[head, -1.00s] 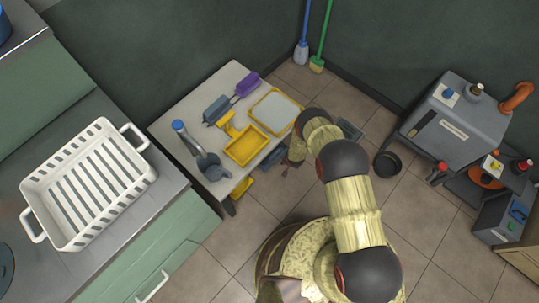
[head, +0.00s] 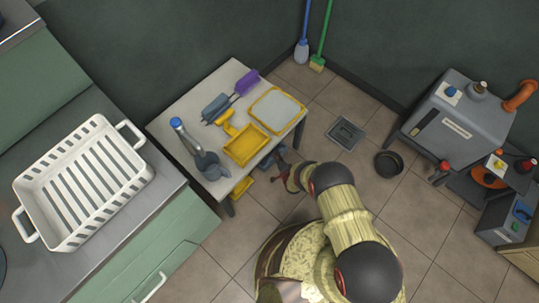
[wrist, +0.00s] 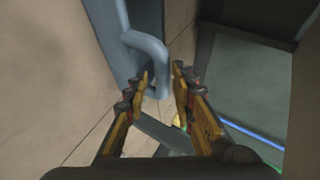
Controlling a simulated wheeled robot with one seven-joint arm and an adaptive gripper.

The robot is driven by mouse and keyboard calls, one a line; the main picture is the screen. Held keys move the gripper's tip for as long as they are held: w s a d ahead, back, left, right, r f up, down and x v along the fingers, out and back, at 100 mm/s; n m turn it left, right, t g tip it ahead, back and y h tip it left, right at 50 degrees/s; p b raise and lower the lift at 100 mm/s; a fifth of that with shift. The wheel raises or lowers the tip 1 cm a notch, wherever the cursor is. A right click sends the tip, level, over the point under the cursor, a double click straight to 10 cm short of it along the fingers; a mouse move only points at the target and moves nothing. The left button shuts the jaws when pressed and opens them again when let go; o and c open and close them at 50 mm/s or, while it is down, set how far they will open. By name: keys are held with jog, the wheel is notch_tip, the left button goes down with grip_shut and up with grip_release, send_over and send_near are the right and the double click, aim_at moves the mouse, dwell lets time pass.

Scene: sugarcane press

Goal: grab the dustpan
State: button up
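A yellow pan with a short handle (head: 246,146), which looks like a dustpan, lies on the small table. A blue-grey thing (head: 266,160) shows partly at the table's front edge, just beside my gripper (head: 281,165). In the wrist view, my gripper (wrist: 160,82) is open, its two fingers apart. A blue-grey bent handle (wrist: 150,48) stands just ahead of the fingertips, towards the left finger; I see no grip on it. I cannot tell whether this handle belongs to a dustpan.
The small table (head: 170,122) also bears a grey scoop-like tool (head: 208,165), a purple-handled brush (head: 245,84) and a yellow-rimmed board (head: 277,110). A white crate (head: 82,182) sits on the left counter. A black pan (head: 388,163) and floor drain (head: 345,133) lie right of the table.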

jog(key=b+x, duration=0.1)
jog(key=x, duration=0.3)
jog(key=shift+w+d+r+b, duration=0.1)
jog(key=shift+w+d+b, duration=0.1)
jog(key=shift+b, duration=0.2)
jog(key=shift+c, duration=0.8)
grip_shut()
